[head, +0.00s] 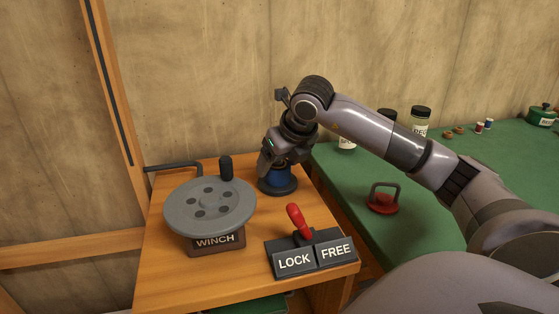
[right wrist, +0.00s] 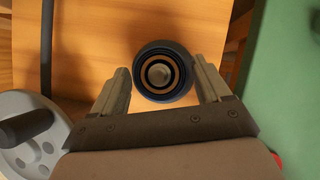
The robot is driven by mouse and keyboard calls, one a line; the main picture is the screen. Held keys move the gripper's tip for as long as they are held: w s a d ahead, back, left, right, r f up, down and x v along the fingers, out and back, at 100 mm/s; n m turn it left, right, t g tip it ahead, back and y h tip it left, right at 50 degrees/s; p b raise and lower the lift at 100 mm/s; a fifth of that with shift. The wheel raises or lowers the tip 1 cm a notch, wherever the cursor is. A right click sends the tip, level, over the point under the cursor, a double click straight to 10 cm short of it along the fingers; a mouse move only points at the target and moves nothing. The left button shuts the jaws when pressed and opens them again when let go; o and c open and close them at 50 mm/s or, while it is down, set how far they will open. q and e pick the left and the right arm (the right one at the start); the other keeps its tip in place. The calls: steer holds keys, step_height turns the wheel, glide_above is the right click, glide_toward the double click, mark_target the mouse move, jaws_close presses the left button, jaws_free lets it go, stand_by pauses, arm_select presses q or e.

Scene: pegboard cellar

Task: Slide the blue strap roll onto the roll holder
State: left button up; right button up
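The blue strap roll (head: 278,177) sits low on the roll holder, whose dark round base (head: 279,190) stands at the right back of the wooden bench. In the right wrist view the roll (right wrist: 139,76) is a dark blue ring with a tan inner ring, around the holder's grey post (right wrist: 159,74). My right gripper (head: 272,162) is just above the roll and partly hides it. Its two fingers stand apart on either side of the roll, with small gaps showing in the wrist view. My left gripper is not in view.
A grey winch wheel (head: 195,207) with a dark knob stands left of the holder. A red lever (head: 299,221) on a LOCK/FREE block is in front. A green-topped table (head: 345,190) with a red handled object (head: 383,203) and several jars lies to the right.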

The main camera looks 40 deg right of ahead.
steer(key=shift+o, duration=0.6)
steer(key=v, duration=0.7)
steer(key=shift+p, duration=0.4)
steer(key=shift+r, duration=0.2)
